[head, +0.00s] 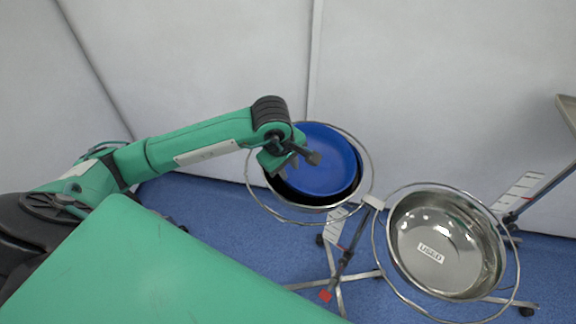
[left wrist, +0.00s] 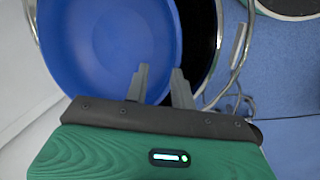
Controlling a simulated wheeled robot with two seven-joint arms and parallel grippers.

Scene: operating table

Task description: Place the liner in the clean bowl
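The liner (head: 326,162) is a round blue bowl shape. It sits within the left ring of the stand, off centre toward the upper right, over a dark bowl (head: 300,195) that is probably the clean bowl. Its exact depth and tilt I cannot tell. My left gripper (head: 299,164) is over the liner's left edge, with its fingers apart. In the left wrist view, one finger of the left gripper (left wrist: 161,78) lies over the blue liner (left wrist: 110,45) and the other lies near its rim, over the dark bowl (left wrist: 203,40). My right gripper is not in view.
A shiny steel bowl labelled USED (head: 430,235) sits in the stand's right ring. The stand's legs (head: 337,280) spread on the blue floor. A green table surface (head: 160,270) fills the lower left. A white wall is close behind, and a tray (head: 568,108) shows at the right edge.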

